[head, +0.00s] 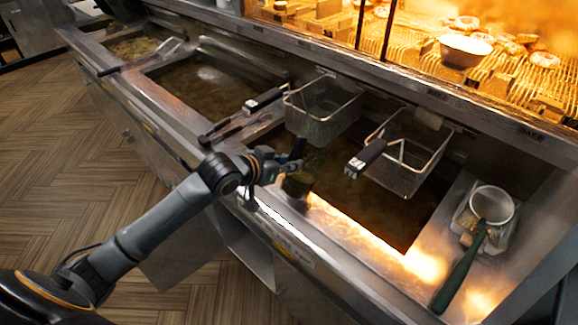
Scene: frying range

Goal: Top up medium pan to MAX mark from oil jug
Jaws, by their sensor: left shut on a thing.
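My left gripper (292,164) reaches in from the left over the front rim of the right-hand fryer pan. It is shut on a small dark object (298,184), which looks like the oil jug; the fingers and dim light hide its shape and level. Dark oil fills the right-hand pan (350,205). The middle pan (205,85) also holds dark oil, and a smaller pan (135,46) lies at the far left. I cannot make out a MAX mark. My right gripper is out of view.
Two wire baskets, one left (322,108) and one right (408,155), hang over the right-hand pan with handles toward the front. A container (490,204) and a green-handled tool (462,270) are at right. Lit food racks stand behind. The floor at left is clear.

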